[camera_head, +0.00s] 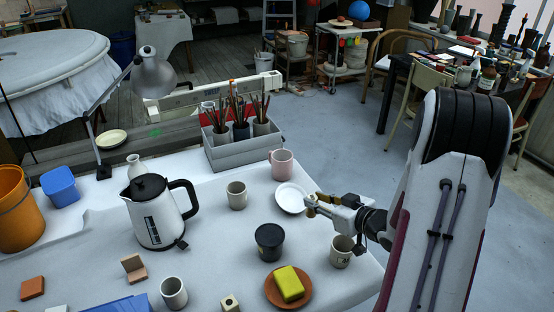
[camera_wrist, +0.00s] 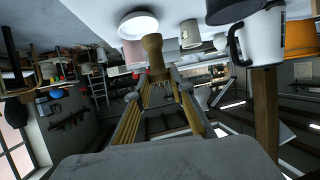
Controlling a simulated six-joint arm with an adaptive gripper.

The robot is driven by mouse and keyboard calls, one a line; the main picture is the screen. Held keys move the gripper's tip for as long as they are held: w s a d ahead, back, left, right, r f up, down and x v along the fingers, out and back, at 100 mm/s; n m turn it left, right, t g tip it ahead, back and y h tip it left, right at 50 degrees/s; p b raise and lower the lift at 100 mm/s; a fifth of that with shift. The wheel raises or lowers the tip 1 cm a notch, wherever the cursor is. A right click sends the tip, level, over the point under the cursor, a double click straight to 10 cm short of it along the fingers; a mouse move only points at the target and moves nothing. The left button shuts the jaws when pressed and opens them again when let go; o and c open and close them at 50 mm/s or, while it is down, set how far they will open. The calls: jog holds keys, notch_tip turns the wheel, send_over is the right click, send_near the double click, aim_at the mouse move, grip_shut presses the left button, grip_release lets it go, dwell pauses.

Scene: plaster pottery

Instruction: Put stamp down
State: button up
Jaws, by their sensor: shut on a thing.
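The stamp (camera_wrist: 153,48) is a tan wooden piece with a wider end and a narrower neck. My gripper (camera_wrist: 158,76) is shut on it in the wrist view, with the stamp sticking out beyond the fingertips. In the head view my gripper (camera_head: 322,203) reaches in from the right over the table's right side, and the tan stamp (camera_head: 311,207) shows small at its tip, beside the white plate (camera_head: 291,198) in the picture. The stamp's height above the white table (camera_head: 215,260) is hard to tell.
A pink mug (camera_head: 281,163), a beige cup (camera_head: 236,195), a dark cup (camera_head: 270,242) and a cup (camera_head: 341,251) below my gripper stand nearby. An orange plate (camera_head: 273,301) bears a yellow sponge (camera_head: 289,284). A kettle (camera_head: 157,212) stands left. Bare tabletop lies between the cups.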

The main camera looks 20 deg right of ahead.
jog(key=shift+f, duration=0.1)
jog(key=d+m+h, duration=0.3)
jog(key=d, duration=0.3)
jog(key=w+a+r, duration=0.3)
jog(key=a, duration=0.6)
jog(key=w+a+r, duration=0.3)
jog(key=a, duration=0.6)
jog(key=w+a+r, duration=0.3)
jog(key=a, duration=0.6)
jog(key=shift+n, duration=0.3)
